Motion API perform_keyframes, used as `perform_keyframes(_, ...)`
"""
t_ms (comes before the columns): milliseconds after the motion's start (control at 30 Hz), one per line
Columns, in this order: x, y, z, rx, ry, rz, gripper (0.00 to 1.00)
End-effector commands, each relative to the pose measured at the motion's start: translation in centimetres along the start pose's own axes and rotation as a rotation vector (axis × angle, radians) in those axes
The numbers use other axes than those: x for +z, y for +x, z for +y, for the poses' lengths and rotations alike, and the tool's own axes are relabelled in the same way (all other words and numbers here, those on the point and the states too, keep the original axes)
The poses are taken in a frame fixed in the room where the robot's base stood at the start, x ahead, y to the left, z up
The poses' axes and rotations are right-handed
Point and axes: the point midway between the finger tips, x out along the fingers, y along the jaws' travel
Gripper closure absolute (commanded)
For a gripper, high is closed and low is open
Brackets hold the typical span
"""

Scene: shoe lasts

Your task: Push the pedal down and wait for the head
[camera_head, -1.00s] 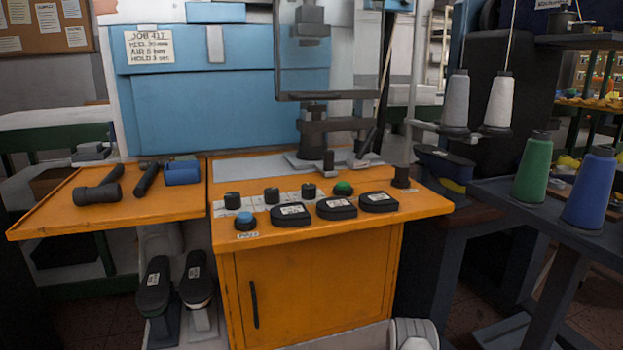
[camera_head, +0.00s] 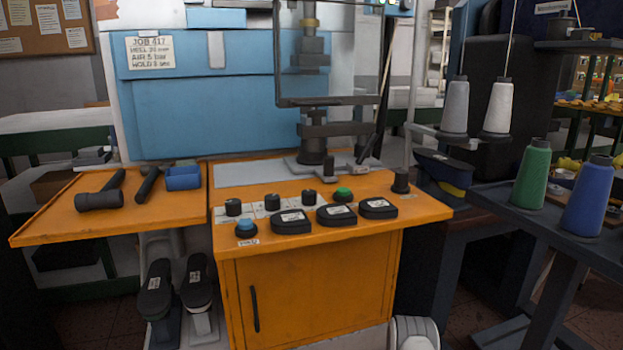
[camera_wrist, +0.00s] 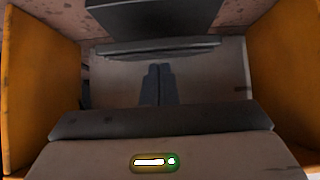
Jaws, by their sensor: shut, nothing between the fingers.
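In the head view, two dark pedals, a left one (camera_head: 156,290) and a right one (camera_head: 196,283), sit on grey bases near the floor, left of the orange cabinet. Each carries a pale label. The press head (camera_head: 304,52) hangs inside a clear guard, above a dark post (camera_head: 313,140) on the bench. My gripper (camera_wrist: 158,70) shows only in the wrist view, shut and empty. Its fingertips point at a dark plate with a grey ledge (camera_wrist: 155,47). I cannot tell whether they touch it, or which pedal it belongs to.
Orange panels stand close on the left (camera_wrist: 40,85) and right (camera_wrist: 285,75) in the wrist view. The bench (camera_head: 400,222) carries knobs, buttons and black labelled pads. A side tray (camera_head: 120,232) holds a hammer (camera_head: 100,192). Thread cones (camera_head: 590,195) stand at right.

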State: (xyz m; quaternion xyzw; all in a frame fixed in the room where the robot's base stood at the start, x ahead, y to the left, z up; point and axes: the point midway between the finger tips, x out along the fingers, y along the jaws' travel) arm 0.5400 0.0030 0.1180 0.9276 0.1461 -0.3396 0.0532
Motion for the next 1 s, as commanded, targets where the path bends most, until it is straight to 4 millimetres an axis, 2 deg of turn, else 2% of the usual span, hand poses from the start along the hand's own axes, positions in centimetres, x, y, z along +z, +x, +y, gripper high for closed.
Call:
perform_keyframes(200, -1.2, -1.0, 0.0, 0.000, 0.000, 0.001, 1.00)
perform_keyframes(467, -1.6, -1.7, 0.0, 0.000, 0.000, 0.001, 1.00)
perform_keyframes(1000, -1.7, -6.1, 0.0, 0.000, 0.001, 0.001, 1.00)
